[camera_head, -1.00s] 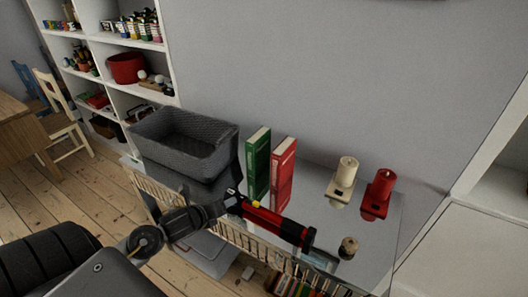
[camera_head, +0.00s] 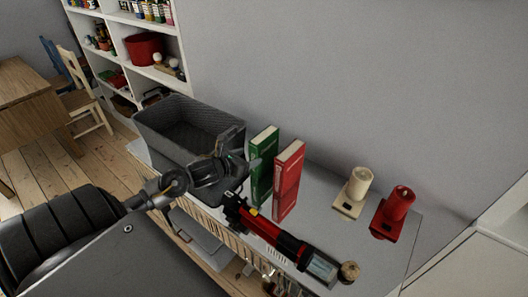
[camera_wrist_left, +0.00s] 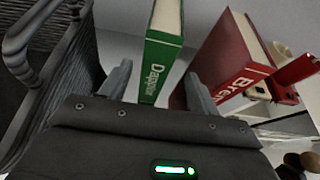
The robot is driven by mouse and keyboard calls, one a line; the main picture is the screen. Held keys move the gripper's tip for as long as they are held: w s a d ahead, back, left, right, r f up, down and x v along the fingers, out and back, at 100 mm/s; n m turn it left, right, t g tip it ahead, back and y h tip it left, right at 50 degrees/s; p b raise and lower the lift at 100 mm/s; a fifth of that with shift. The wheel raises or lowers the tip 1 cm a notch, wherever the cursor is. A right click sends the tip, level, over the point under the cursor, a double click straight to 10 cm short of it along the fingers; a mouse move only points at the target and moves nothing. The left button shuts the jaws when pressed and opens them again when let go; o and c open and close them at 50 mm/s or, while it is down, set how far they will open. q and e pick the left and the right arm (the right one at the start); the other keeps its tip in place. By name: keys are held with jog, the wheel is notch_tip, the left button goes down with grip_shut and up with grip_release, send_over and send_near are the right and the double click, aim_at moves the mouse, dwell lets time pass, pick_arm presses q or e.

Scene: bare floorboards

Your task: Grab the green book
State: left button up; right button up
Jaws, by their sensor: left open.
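The green book (camera_head: 263,168) stands upright on the reflective tabletop, just left of a red book (camera_head: 288,170). My left gripper (camera_head: 243,155) is open at the left side of the green book and hides a little of its edge. In the left wrist view the green book (camera_wrist_left: 162,52) shows between the two spread fingers, its spine lettering facing the camera. The red book (camera_wrist_left: 232,60) is beyond the right finger. I cannot tell whether a finger touches the green book. My right gripper is not in view.
A dark woven basket (camera_head: 165,125) is close to the left of my gripper. The wall is behind.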

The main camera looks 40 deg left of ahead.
aim_at(253, 154)
pick_arm(q)
jog(key=x, duration=0.2)
jog(key=shift+w+d+f, duration=0.1)
jog(key=shift+w, duration=0.25)
jog(key=shift+w+f, duration=0.15)
jog(key=shift+w, duration=0.05)
jog(key=shift+w+a+p, duration=0.2)
jog(key=shift+w+p, duration=0.15)
jog(key=shift+p, duration=0.25)
jog(key=p+x, duration=0.1)
jog(key=x, duration=0.2)
jog(key=shift+w+a, duration=0.1)
jog(key=shift+w, duration=0.2)
jog(key=shift+w+f+p, duration=0.25)
jog(key=shift+w+p, duration=0.05)
jog(key=shift+w, duration=0.05)
grip_shut()
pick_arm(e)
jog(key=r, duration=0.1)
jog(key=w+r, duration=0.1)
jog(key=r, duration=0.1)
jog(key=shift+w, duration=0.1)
